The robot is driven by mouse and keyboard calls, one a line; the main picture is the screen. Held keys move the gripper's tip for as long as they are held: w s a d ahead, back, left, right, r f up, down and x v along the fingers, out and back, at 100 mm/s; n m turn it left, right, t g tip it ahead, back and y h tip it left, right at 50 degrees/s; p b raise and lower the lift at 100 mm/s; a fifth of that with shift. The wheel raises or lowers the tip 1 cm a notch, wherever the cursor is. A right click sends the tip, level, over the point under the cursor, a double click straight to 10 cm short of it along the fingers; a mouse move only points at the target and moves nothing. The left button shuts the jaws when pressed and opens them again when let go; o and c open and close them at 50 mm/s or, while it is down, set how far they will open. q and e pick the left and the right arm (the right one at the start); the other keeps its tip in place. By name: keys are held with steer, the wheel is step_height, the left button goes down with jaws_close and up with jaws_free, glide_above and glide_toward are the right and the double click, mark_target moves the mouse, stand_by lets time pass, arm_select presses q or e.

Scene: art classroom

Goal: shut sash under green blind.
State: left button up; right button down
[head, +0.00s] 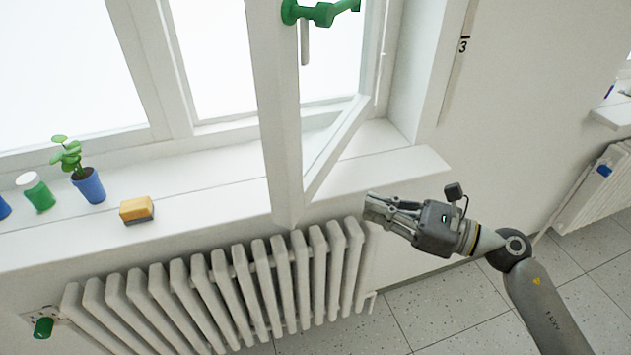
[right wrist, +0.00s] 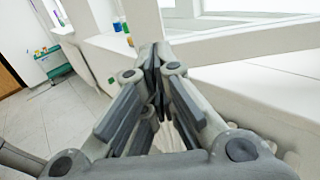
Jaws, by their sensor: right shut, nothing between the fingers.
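A white window sash (head: 275,120) stands swung open into the room, its free edge reaching out over the sill and radiator. A green handle (head: 322,13) is on that edge at the top of the head view. No green blind is in view. My right gripper (head: 372,207) is shut and empty, to the right of the sash's lower corner and apart from it, near the sill's front edge. Its closed fingers (right wrist: 154,62) show in the right wrist view, with white window framing (right wrist: 245,45) beyond them. My left gripper is not in view.
On the white sill (head: 215,195) stand a blue-potted plant (head: 89,187), a green-and-white jar (head: 38,192) and a yellow sponge (head: 136,208). A ribbed radiator (head: 225,285) is below. Tiled floor (head: 440,310) is open at right.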

mark_target(302, 183)
steer(key=p+x, duration=0.2)
steer(key=x, duration=0.3)
steer(key=p+x, duration=0.3)
steer(key=x, duration=0.3)
steer(key=shift+w+a+r, duration=0.1)
steer(key=shift+r, duration=0.1)
steer(key=shift+w+a+f, duration=0.2)
steer(key=shift+w+a, duration=0.05)
steer(key=shift+a, duration=0.2)
